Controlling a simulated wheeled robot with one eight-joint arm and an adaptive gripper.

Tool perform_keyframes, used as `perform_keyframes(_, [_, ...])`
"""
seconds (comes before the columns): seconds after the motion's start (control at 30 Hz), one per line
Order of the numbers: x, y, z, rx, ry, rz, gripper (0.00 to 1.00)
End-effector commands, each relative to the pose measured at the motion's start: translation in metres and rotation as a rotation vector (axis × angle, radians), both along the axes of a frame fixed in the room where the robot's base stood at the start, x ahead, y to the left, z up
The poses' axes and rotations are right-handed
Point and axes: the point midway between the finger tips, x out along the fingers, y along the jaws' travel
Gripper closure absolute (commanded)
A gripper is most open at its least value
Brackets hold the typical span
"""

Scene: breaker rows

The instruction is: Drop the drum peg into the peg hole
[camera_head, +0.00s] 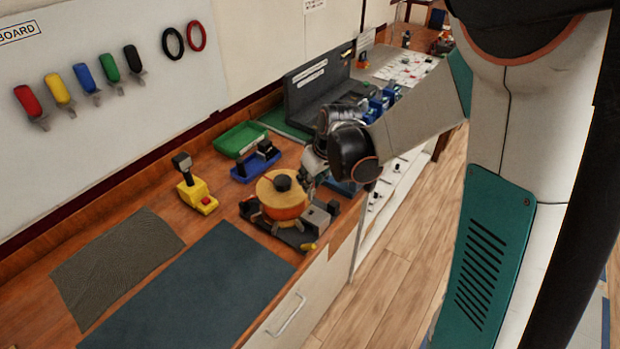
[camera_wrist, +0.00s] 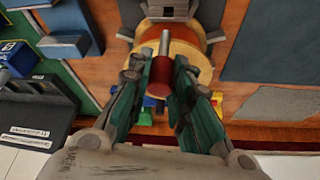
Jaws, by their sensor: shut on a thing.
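The drum peg (camera_wrist: 161,74), a red grip with a grey metal pin, sits between the fingers of my gripper (camera_wrist: 158,82) in the wrist view. My gripper is shut on the red grip, and the pin points toward the drum (camera_wrist: 203,40). In the head view the orange drum (camera_head: 282,207) with a pale top and black knob stands on a dark base, and my gripper (camera_head: 310,168) is at its upper right side. The peg is hidden there. I cannot make out the peg hole, or whether the pin is in it.
A yellow joystick box (camera_head: 197,196) stands left of the drum. A green tray (camera_head: 240,140) and a blue holder (camera_head: 256,162) are behind it. A blue-grey mat (camera_head: 200,290) and a grey mat (camera_head: 117,262) lie clear in front. Coloured handles hang on the wall board.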

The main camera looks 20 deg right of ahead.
Motion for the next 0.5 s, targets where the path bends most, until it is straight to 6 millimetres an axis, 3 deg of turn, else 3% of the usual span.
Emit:
perform_keyframes(0.3, [0.000,0.000,-0.032,0.000,0.000,0.000,1.00])
perform_keyframes(0.5, [0.000,0.000,-0.043,0.000,0.000,0.000,1.00])
